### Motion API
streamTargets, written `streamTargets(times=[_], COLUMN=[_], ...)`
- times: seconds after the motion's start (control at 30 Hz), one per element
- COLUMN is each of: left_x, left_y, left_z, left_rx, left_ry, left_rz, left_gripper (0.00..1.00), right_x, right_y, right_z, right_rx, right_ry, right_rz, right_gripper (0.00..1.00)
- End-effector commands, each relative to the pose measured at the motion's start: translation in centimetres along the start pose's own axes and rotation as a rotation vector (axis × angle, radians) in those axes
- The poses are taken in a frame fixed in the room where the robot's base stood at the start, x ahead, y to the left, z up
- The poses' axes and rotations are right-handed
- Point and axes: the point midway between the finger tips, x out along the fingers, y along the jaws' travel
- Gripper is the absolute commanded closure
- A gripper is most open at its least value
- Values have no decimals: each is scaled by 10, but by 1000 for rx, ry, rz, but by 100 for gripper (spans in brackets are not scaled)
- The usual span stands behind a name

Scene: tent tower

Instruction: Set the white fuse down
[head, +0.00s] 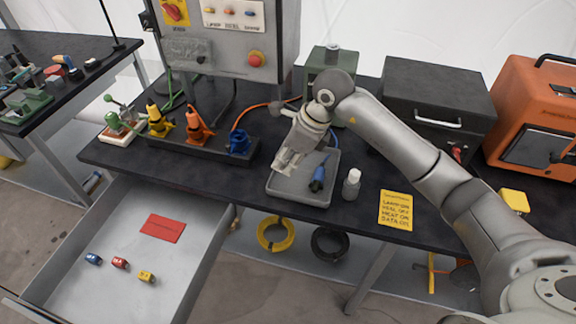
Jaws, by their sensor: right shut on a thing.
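My right gripper (284,165) reaches down over the grey tray (307,197) on the dark workbench. It is shut on the white fuse, which is small and mostly hidden between the pale fingers, so its outline is hard to make out. The fingertips are over the left part of the tray; I cannot tell whether the fuse touches it. A blue plug-like piece (319,177) lies in the tray to the right of the gripper. My left gripper is not in view.
A white bottle (351,184) stands right of the tray, near a yellow note (396,210). Blue, orange and yellow connectors (198,127) stand on a strip at left. The open drawer (190,262) holds blue, red and yellow fuses (120,263) and a red card (162,228).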

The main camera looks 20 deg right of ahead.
Motion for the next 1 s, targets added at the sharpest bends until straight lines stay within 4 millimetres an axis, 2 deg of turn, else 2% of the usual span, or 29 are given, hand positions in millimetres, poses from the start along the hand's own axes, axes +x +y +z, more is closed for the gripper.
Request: streamTargets(times=[0.03,0.2,0.33,0.47,0.73,1.0], left_x=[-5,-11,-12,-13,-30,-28], left_y=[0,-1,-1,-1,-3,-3], left_z=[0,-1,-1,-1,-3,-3], left_rx=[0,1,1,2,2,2], left_ry=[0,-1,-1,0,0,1], left_rz=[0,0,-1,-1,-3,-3], left_gripper=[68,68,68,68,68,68], right_x=[10,36,46,52,81,84], right_y=[-6,-27,-36,-40,-43,-43], right_z=[-3,-9,-10,-12,-23,-24], right_rx=[6,4,1,2,1,0], right_ry=[5,3,1,1,2,2], right_rz=[7,5,3,3,4,1], right_gripper=[97,97,97,97,97,97])
